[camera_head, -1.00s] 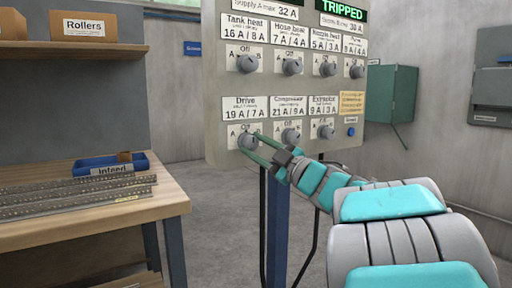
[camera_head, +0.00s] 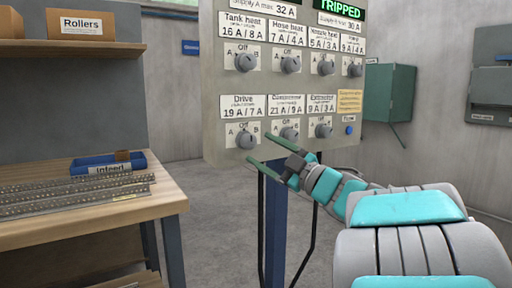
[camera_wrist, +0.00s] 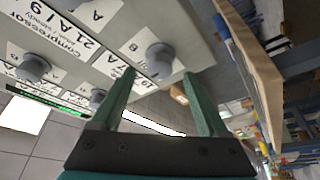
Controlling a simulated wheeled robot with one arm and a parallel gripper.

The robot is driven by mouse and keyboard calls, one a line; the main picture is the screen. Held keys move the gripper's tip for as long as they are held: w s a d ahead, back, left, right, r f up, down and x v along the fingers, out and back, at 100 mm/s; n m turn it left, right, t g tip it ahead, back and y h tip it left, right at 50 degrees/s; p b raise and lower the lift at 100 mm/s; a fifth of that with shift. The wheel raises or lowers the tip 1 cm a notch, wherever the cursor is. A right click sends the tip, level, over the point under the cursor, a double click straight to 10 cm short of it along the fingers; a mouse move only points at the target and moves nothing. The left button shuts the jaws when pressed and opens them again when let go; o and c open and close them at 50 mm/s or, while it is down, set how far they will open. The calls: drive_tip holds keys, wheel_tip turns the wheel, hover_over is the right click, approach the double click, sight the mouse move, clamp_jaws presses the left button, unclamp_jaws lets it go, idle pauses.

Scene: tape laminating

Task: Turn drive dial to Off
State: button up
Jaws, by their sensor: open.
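The drive dial (camera_head: 246,140) is a round grey knob at the lower left of the grey panel, under the label "Drive 19A/7A". Marks A, Off and B are around it; its exact pointing is too small to tell. My gripper (camera_head: 259,148) is open and empty, with its green fingers just right of and below the dial, apart from it. In the wrist view a knob, apparently the drive dial (camera_wrist: 160,60), sits beyond the two spread fingertips, with nothing between them.
The compressor dial (camera_head: 289,134) and extractor dial (camera_head: 323,131) are close to the right. Another row of dials is above. A green display (camera_head: 340,9) reads "TRIPPED".

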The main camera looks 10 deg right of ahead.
drive_tip(key=shift+v, duration=1.95)
